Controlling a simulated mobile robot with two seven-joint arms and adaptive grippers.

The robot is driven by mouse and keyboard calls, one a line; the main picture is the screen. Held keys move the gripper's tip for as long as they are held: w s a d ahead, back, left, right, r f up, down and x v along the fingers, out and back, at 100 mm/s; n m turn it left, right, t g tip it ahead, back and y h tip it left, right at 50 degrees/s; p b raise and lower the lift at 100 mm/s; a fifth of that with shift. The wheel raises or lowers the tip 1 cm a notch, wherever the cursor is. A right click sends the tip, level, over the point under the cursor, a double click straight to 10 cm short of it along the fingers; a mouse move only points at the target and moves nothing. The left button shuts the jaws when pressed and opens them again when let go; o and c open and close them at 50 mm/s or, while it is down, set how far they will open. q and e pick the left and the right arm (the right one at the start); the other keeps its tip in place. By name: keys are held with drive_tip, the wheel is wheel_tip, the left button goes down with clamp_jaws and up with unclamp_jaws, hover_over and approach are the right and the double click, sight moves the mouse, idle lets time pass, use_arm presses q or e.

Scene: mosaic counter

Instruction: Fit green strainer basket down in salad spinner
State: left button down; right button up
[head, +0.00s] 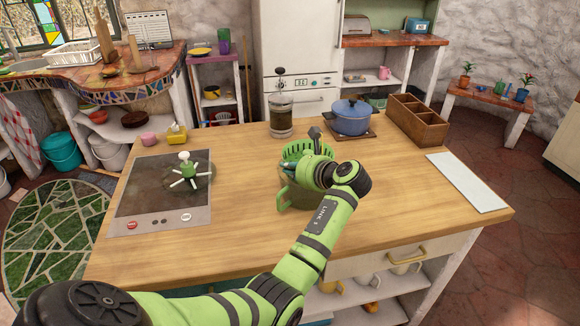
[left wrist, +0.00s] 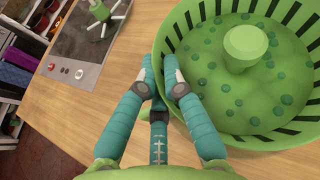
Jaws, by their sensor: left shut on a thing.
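The green strainer basket (head: 308,149) has slotted walls. In the left wrist view the basket (left wrist: 262,119) shows dark slots, a dotted floor and a thick central knob. My left gripper (head: 290,168) is shut on the basket's near left rim; its teal fingers (left wrist: 162,88) show at that rim in the left wrist view. An olive-green bowl with a side handle, apparently the salad spinner (head: 296,196), stands on the counter below the gripper and is partly hidden by my arm. I cannot tell how far the basket sits inside it. My right gripper is not in view.
A green-and-white spoked piece (head: 187,173) sits on the cooktop (head: 150,205) at left. A glass jar (head: 281,117), a blue pot (head: 350,117) and a wooden divided box (head: 417,122) stand along the back. A white board (head: 467,182) lies at right. The front counter is clear.

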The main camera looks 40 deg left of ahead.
use_arm(q)
drive_tip(key=shift+f+b, duration=0.35)
drive_tip(key=shift+f, duration=1.1)
idle(0.5)
drive_tip(key=c, duration=1.3)
unclamp_jaws()
drive_tip(key=shift+s, duration=0.1)
drive_tip(key=shift+s+d, duration=0.1)
drive_tip(key=shift+s, duration=0.05)
drive_tip(key=shift+f, duration=0.15)
drive_tip(key=v, duration=1.2)
drive_tip(key=shift+r, duration=0.4)
